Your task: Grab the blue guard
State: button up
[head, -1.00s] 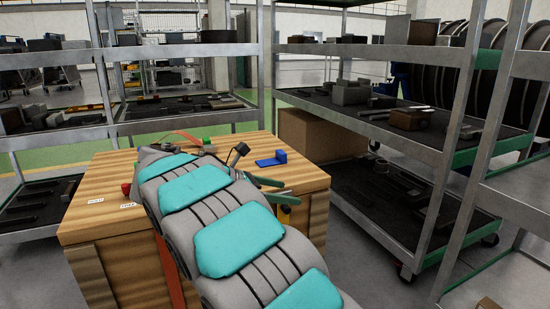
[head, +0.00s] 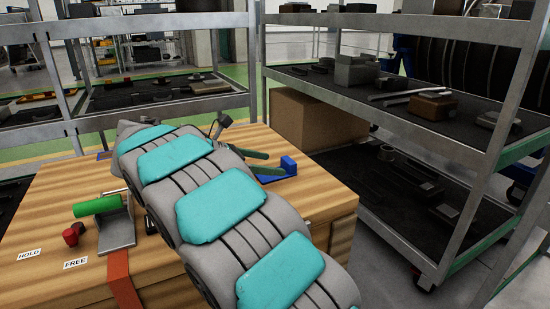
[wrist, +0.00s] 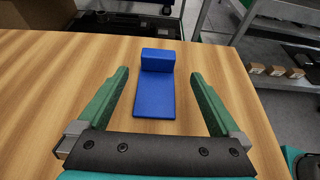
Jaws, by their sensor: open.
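The blue guard (wrist: 155,95) lies on the wooden crate top, a flat plate with a raised block at its far end in the wrist view. In the head view the blue guard (head: 288,166) sits near the crate's right far edge, partly hidden by my gripper. My gripper (wrist: 157,84) is open, with one green finger on each side of the guard and clear gaps to both. In the head view my gripper (head: 262,162) is beside the guard, and my arm hides part of it. I cannot tell how high the fingers are above the wood.
The wooden crate (head: 320,196) also bears a green-handled clamp (head: 105,215), a red knob (head: 72,234), and HOLD (head: 29,254) and FREE (head: 76,263) labels. A red strap (head: 122,277) crosses it. A metal shelf rack (head: 440,125) stands at right, with a cardboard box (head: 312,119) behind the crate.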

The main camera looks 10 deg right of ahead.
aim_at(285, 162)
jog(key=shift+w+d, duration=0.15)
jog(key=shift+w, duration=0.2)
jog(key=shift+w+d+f, duration=0.15)
jog(key=shift+d+f, duration=0.05)
jog(key=shift+d, duration=0.1)
jog(key=shift+x, duration=0.9)
jog(key=x, duration=0.5)
jog(key=shift+d+r, duration=0.15)
jog(key=shift+r, duration=0.15)
jog(key=c, duration=1.4)
jog(key=shift+r, duration=0.1)
jog(key=shift+c, duration=0.2)
